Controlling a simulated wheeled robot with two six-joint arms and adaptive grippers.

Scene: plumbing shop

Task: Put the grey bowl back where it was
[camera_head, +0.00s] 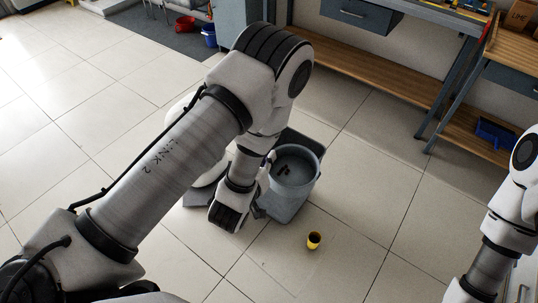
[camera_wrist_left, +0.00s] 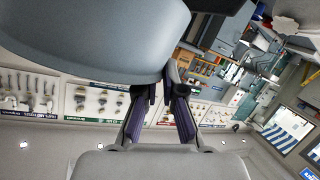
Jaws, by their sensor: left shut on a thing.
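The grey bowl (camera_head: 311,183) is a round, deep, bucket-like vessel right of my left wrist in the head view. A few small dark pieces lie inside it. My left gripper (camera_head: 268,172) is at its left side, shut on it near the rim; my wrist partly hides the contact. In the left wrist view the bowl's smooth curved wall (camera_wrist_left: 90,45) fills the upper left, against the fingers of my left gripper (camera_wrist_left: 162,82). Darker grey flat surfaces show behind and below the bowl; I cannot tell whether it touches them. My right arm shows at the right edge, its gripper out of frame.
A workbench with a wooden lower shelf (camera_head: 350,70) runs along the back. A blue bin (camera_head: 494,132) is at the right; red (camera_head: 185,25) and blue buckets (camera_head: 208,35) stand far left. Open floor lies around.

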